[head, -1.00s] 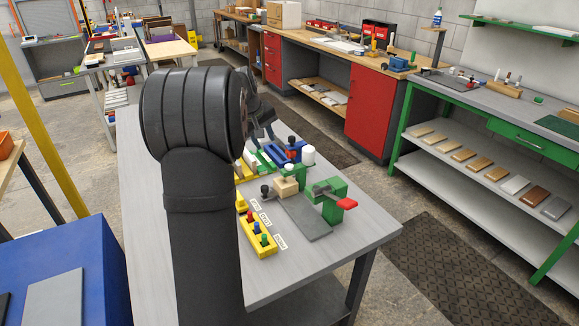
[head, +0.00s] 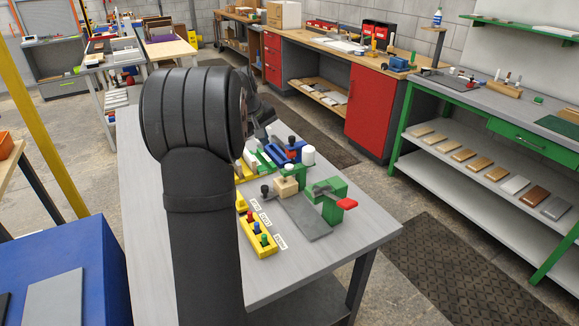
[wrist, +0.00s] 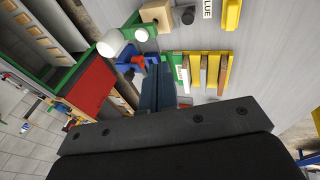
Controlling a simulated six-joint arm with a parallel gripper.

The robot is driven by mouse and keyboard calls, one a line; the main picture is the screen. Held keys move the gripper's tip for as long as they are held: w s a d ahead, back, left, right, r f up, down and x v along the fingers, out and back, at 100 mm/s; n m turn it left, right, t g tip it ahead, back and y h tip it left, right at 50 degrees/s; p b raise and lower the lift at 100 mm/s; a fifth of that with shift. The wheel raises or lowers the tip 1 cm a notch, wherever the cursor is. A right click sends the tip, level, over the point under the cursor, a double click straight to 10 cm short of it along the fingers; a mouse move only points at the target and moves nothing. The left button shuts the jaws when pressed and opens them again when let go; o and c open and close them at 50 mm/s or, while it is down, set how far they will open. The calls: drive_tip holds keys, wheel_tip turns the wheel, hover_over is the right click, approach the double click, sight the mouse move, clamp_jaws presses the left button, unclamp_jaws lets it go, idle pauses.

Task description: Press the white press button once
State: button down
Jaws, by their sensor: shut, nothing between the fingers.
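A white round-topped cylinder (head: 308,155) stands among green parts at the far right of the grey table. A smaller white cap (head: 289,167) sits just in front of it. I cannot tell for certain which one is the press button. Both show at the upper left of the wrist view, the large white cylinder (wrist: 110,43) and the small white cap (wrist: 139,35). My gripper (wrist: 163,72) is shut and empty, its dark fingers close together beside the blue part. In the head view my arm hides much of it, and it is behind and left of the white cylinder, apart from it.
A blue device (head: 286,152), a green clamp with a red handle (head: 346,204), a grey plate (head: 303,216) and a yellow block with coloured pegs (head: 257,236) crowd the table (head: 362,236). Yellow, brown and white slats (wrist: 205,72) lie right of my fingers. The table's front right is clear.

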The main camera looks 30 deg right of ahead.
idle(0.6)
drive_tip(key=m+t, duration=0.6)
drive_tip(key=m, duration=0.8)
hover_over(289, 167)
wheel_tip(289, 167, down, 4)
drive_tip(key=shift+s, duration=0.2)
drive_tip(key=shift+f, duration=0.1)
drive_tip(key=shift+f, duration=4.35)
drive_tip(key=shift+f, duration=0.4)
